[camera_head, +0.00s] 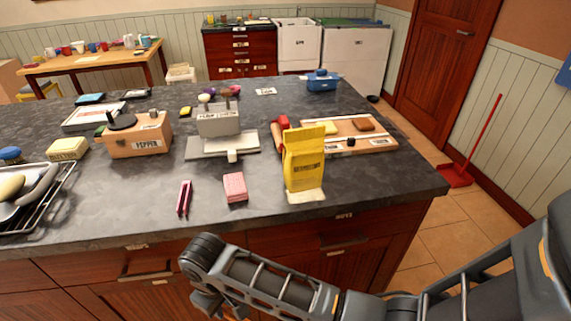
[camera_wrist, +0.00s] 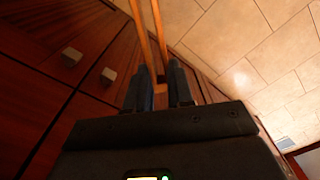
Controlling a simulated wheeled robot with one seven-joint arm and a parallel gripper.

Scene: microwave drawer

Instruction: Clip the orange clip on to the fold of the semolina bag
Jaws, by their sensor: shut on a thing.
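The yellow semolina bag (camera_head: 304,165) stands upright near the front right edge of the worktop, on a pale board, its folded top uppermost. No clip is on it. My gripper (camera_wrist: 160,78) is low in front of the counter, below the worktop and left of the bag. It is shut on the orange clip (camera_wrist: 161,30). The clip's two long, thin arms stick out past the fingertips and run out of the wrist view at the top. In the head view my wrist hides most of the gripper.
A pink block (camera_head: 235,187) and red tongs (camera_head: 184,198) lie left of the bag. A wooden board (camera_head: 355,143) and a grey toaster-like box (camera_head: 218,120) stand behind. The counter front (camera_head: 385,228) and its drawer handles are close to my arm.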

